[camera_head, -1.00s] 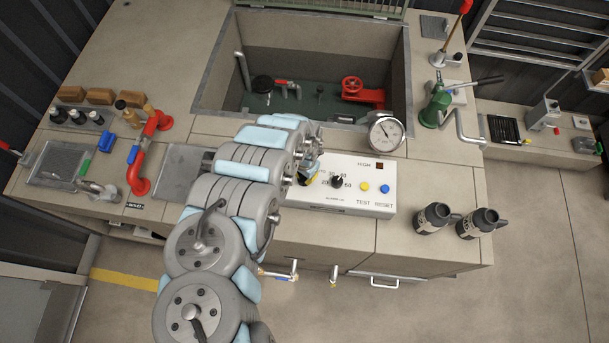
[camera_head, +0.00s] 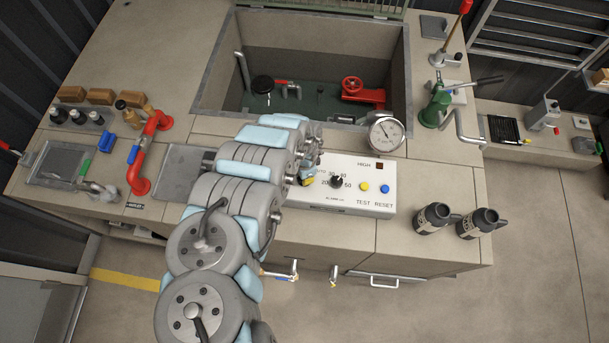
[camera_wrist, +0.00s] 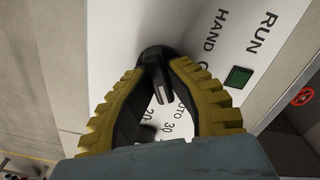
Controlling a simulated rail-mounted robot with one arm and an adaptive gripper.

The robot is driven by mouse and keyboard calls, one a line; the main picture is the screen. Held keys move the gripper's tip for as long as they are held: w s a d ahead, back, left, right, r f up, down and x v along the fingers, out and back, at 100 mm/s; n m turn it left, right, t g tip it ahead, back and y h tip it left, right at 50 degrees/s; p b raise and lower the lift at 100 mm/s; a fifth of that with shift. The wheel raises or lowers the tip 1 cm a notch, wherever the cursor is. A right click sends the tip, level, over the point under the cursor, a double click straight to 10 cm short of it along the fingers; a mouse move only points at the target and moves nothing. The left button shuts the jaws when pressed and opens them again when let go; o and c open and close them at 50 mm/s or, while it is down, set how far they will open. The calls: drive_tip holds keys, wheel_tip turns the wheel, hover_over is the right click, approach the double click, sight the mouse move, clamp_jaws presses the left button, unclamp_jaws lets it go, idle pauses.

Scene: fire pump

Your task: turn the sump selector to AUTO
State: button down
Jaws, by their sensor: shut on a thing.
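The sump selector (camera_wrist: 155,70) is a black knob with a raised grip and a white mark, on the white control panel (camera_head: 355,205). In the wrist view its marked end points down the picture, beside the partly hidden AUTO lettering. HAND is printed on the other side, with a further label mostly covered by a fingertip. My gripper (camera_wrist: 166,76) has yellow ribbed fingers and is shut on the knob, one finger on each side. In the head view my gripper (camera_head: 308,179) is at the panel's left part, and my arm hides the selector.
A green RUN indicator (camera_wrist: 238,77) is close to the fingers. Right of my gripper are a black dial (camera_head: 337,181), a yellow TEST button (camera_head: 364,187) and a blue RESET button (camera_head: 385,189). A pressure gauge (camera_head: 385,133) stands behind the panel.

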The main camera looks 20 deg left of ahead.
drive_tip(key=c, duration=1)
unclamp_jaws()
drive_tip(key=shift+r, duration=0.1)
wheel_tip(320, 180, up, 12)
idle(0.3)
idle(0.5)
